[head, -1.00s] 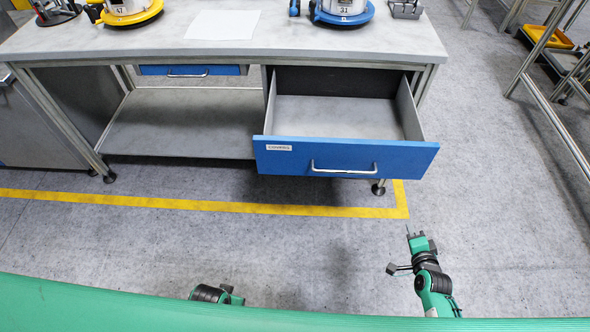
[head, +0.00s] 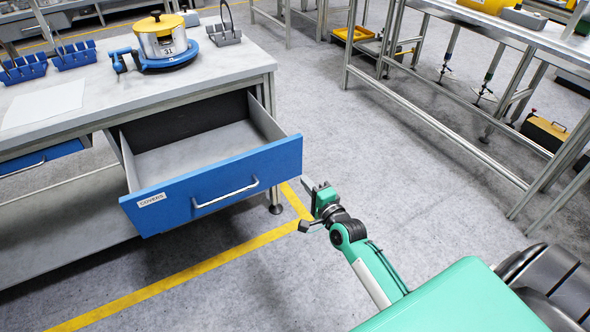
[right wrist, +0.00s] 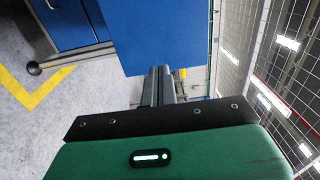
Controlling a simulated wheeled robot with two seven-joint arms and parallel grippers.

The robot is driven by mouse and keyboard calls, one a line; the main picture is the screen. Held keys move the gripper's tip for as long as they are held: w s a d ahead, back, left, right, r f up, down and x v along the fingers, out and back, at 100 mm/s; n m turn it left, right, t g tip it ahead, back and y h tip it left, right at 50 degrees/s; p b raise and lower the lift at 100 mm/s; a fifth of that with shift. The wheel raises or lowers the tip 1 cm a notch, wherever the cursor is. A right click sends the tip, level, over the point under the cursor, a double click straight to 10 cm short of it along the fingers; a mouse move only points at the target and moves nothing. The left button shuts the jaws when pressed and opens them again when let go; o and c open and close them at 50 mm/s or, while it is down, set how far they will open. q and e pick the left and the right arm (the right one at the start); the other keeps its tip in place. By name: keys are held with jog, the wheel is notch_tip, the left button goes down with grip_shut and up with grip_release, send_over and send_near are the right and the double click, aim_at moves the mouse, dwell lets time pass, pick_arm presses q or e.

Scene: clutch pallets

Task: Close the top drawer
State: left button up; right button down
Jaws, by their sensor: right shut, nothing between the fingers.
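The top drawer (head: 217,186) under the workbench is pulled far out and looks empty. It has a blue front, a silver handle (head: 225,194) and a label reading COVERS. My right gripper (head: 307,184) is shut and empty, close to the right end of the drawer front in the head view; I cannot tell whether it touches. In the right wrist view the shut fingers (right wrist: 158,80) point at a blue panel (right wrist: 160,35), which looks like the drawer front. My left gripper is not in view.
The workbench top (head: 95,105) holds a blue and yellow round unit (head: 160,45), blue racks and a paper sheet. A second blue drawer (head: 42,158) is at the left. A metal-framed table (head: 480,85) stands at the right. Floor between is clear, with a yellow line (head: 190,272).

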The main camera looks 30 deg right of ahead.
aim_at(290, 162)
jog(key=w, duration=0.5)
jog(key=shift+w+a, duration=0.1)
jog(key=shift+w, duration=0.9)
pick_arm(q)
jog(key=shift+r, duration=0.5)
pick_arm(e)
jog(key=shift+w, duration=0.1)
